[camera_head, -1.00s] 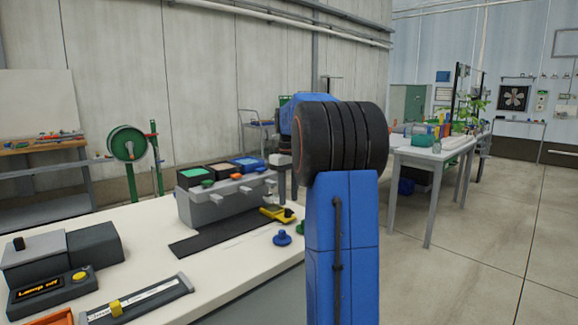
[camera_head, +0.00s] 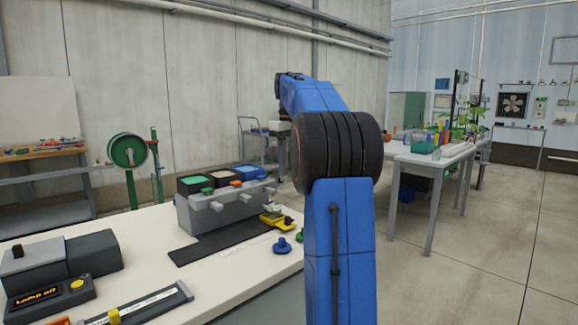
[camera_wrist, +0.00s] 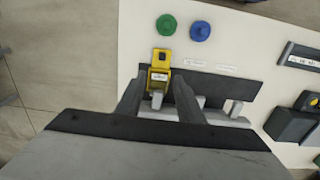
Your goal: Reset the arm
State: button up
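My gripper (camera_wrist: 157,88) shows in the wrist view with its two dark fingers spread and nothing held between them. A yellow piece (camera_wrist: 160,66) with a black end shows beyond the fingertips, lower down by the table. In the head view, my blue arm rises in front of the table and bends left at the top. The grey manifold block (camera_head: 228,209) with several taps and coloured tops stands beside the yellow piece.
A blue knob (camera_head: 282,246) and a green knob (camera_wrist: 166,24) lie near the white table's (camera_head: 215,275) edge. A lamp box (camera_head: 50,297) reads "Lamp off". A hose reel (camera_head: 127,150) and a cart (camera_head: 262,150) stand behind.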

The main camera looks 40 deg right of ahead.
dwell(0.4)
jog(key=s+a+f+t, duration=0.1)
jog(key=s+a+f, duration=0.1)
jog(key=s+a, duration=0.35)
jog(key=s+a+f, duration=0.2)
jog(key=a, duration=0.7)
jog(key=s+a+f+t, duration=0.1)
jog(key=s+a+f, duration=0.2)
jog(key=a, duration=0.5)
jog(key=s+a+f+t, duration=0.1)
jog(key=s+a+f, duration=0.5)
jog(key=s+f, duration=0.3)
jog(key=s+a+f+t, duration=0.1)
jog(key=s+a+f, duration=0.6)
jog(key=s+f, duration=0.2)
jog(key=shift+s+f+t, duration=0.15)
jog(key=shift+f+t, duration=0.25)
jog(key=shift+f, duration=0.15)
